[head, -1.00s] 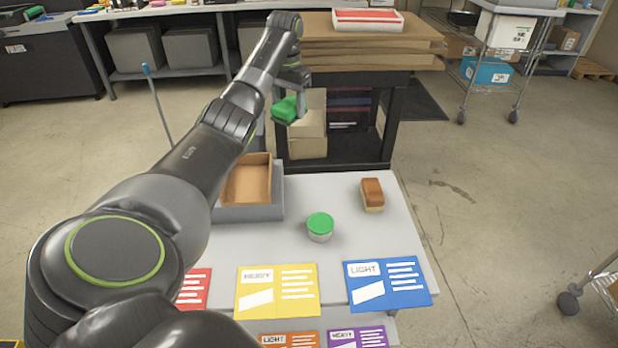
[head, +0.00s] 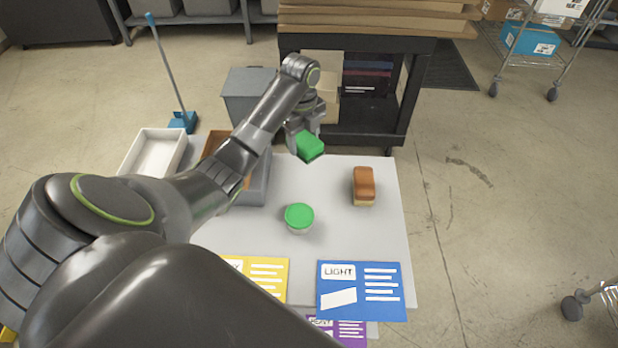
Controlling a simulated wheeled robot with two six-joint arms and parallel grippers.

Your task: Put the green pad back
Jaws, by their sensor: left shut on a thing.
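The green pad (head: 310,146) is held by my left gripper (head: 303,134), which is shut on it. The gripper and pad are above the far part of the light grey table (head: 335,240). A brown wooden box (head: 214,143) in a grey holder stands left of the pad, partly hidden by my left arm. A white tray (head: 150,150) is further left. A round tub with a green lid (head: 299,216) stands on the table in front of the pad. My right gripper is not in view.
A brown-topped block with a tan base (head: 364,186) stands on the table's right side. Yellow (head: 262,277) and blue (head: 361,290) cards lie along the front. A black cart (head: 372,125) stands behind the table.

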